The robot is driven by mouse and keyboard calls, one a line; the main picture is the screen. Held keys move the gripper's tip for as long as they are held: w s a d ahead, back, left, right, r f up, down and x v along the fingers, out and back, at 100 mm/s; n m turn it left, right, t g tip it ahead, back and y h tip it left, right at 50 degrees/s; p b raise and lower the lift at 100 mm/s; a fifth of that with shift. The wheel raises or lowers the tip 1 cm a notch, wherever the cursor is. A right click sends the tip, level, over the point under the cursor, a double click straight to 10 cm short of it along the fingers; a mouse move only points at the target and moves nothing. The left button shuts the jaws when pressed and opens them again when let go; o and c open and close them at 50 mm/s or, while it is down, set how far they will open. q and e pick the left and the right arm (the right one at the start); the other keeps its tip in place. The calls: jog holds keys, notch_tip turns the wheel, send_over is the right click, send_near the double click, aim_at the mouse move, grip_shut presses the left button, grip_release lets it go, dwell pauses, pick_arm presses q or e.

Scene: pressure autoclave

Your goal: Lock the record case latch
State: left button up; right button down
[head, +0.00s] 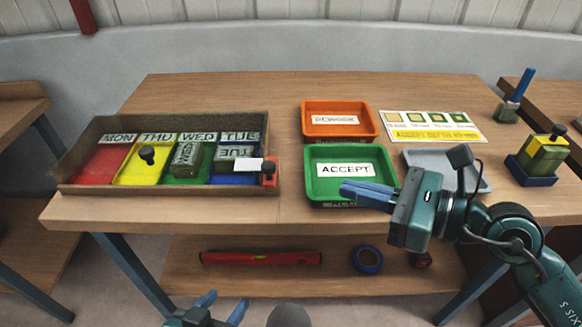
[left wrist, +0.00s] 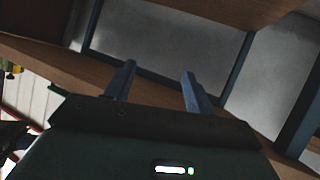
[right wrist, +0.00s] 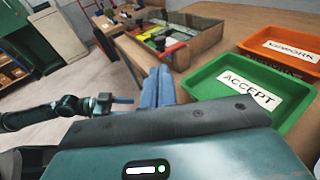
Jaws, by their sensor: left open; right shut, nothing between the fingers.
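The record case (head: 268,130) is an open wooden tray at the table's left, with red, yellow, green and blue compartments labelled MON, THU, WED and TUE. A red latch piece with a dark knob (head: 269,175) sits at its front right corner; I cannot tell its exact lock state. The case also shows in the right wrist view (right wrist: 205,42). My right gripper (head: 345,190) is shut and empty, over the front of the green tray, right of the latch and apart from it. My left gripper (head: 222,304) is open and empty, low in front of the table; its fingers show in the left wrist view (left wrist: 157,75).
The green ACCEPT tray (head: 312,190) and orange REWORK tray (head: 311,106) stand right of the case. A grey tray (head: 480,184) is partly behind my right arm. A red level (head: 260,258) and blue tape roll (head: 367,260) lie on the lower shelf.

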jog(key=p, duration=0.2)
send_near(274, 169)
jog(key=x, duration=0.5)
jog(key=shift+w+a, duration=0.15)
jog(key=shift+a, duration=0.05)
pick_arm(q)
jog(key=shift+r+m, duration=0.3)
jog(key=shift+r, duration=0.3)
pick_arm(e)
jog(key=shift+w+a+f, duration=0.2)
jog(key=shift+w+a, duration=0.15)
jog(key=shift+a, duration=0.25)
pick_arm(q)
jog(key=shift+w+a+r, duration=0.1)
jog(key=shift+a+r, duration=0.05)
jog(key=shift+r, duration=0.05)
